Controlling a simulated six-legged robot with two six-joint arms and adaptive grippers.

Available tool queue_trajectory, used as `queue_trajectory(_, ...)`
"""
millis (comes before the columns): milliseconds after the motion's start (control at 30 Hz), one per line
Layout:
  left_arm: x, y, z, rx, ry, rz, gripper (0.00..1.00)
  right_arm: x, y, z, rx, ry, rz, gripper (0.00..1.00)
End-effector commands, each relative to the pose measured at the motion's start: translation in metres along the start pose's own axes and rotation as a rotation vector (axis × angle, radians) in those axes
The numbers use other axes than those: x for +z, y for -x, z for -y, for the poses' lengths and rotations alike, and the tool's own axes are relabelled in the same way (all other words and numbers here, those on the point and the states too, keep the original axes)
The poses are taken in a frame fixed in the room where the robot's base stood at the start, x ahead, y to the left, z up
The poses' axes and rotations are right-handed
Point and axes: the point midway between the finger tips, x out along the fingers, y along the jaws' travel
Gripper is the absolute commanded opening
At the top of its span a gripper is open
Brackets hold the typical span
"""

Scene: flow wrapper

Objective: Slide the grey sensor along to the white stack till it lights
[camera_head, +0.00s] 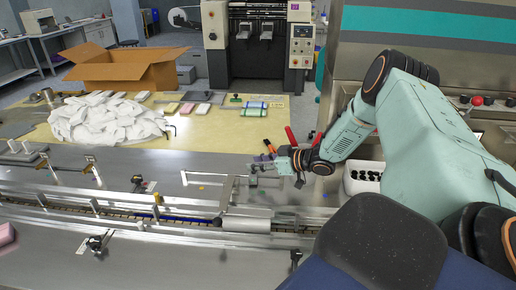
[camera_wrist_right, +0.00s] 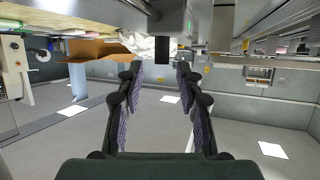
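My right gripper (camera_head: 268,166) is over the steel deck of the machine, its fingers reaching left. In the wrist view, which is upside down, the two fingers (camera_wrist_right: 160,70) are apart with a gap between the tips. A small dark block (camera_wrist_right: 162,49), which may be the grey sensor, shows in that gap with space on both sides. In the head view a small dark grey piece (camera_head: 253,181) sits just below the fingertips. I cannot make out a distinct white stack; a heap of white pouches (camera_head: 108,118) lies on the yellowish table. My left gripper is out of view.
A conveyor rail (camera_head: 140,216) with a metal roller (camera_head: 246,222) runs in front of the gripper. A thin white bracket (camera_head: 205,175) stands left of it. A white bin with black parts (camera_head: 362,183) is on the right, and a cardboard box (camera_head: 125,70) is behind.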

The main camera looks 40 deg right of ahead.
Motion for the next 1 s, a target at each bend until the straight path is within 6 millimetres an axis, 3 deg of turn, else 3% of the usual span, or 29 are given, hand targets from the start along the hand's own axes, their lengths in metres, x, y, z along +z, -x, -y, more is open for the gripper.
queue_trajectory(533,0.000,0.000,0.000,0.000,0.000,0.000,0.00,-0.053,0.021,0.000,0.001,-0.001,-0.006,0.37)
queue_trajectory(1000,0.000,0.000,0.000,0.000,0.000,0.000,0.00,-0.074,0.030,0.001,0.000,-0.001,-0.001,0.37)
